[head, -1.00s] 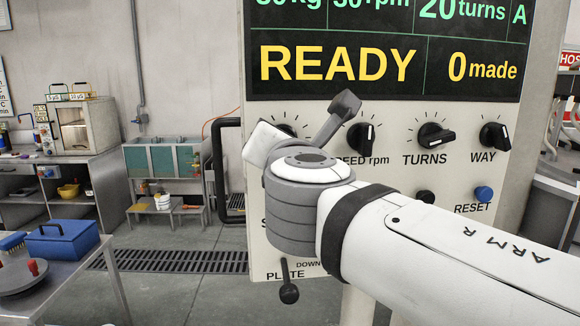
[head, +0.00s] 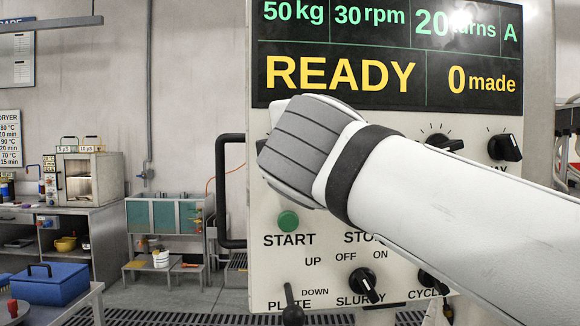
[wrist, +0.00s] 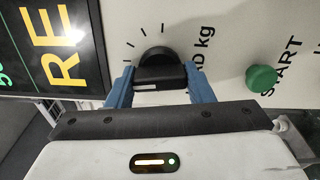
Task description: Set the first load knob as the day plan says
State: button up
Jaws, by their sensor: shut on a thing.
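In the wrist view the black load knob (wrist: 158,55) sits on the pale panel, beside dial ticks and a partly hidden label ending in "kg". The blue fingers of my gripper (wrist: 158,76) are on either side of it, shut on it. In the head view my arm hides the load knob, the speed knob and my gripper. The display (head: 390,55) reads 50 kg, 30 rpm, 20 turns, A, READY and 0 made; glare covers part of "turns".
The green START button (head: 288,220) is below my arm. The turns knob (head: 440,143), way knob (head: 505,147), slurry knob (head: 366,285) and plate lever (head: 292,305) surround it. A blue box (head: 48,284) stands on a table at left.

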jog(key=shift+m+b, duration=0.5)
jog(key=shift+m, duration=0.1)
jog(key=o, duration=1)
jog(key=shift+c, duration=0.2)
jog(key=shift+s, duration=0.1)
jog(key=s+b, duration=0.1)
jog(key=s, duration=0.6)
jog(key=shift+s+d, duration=0.25)
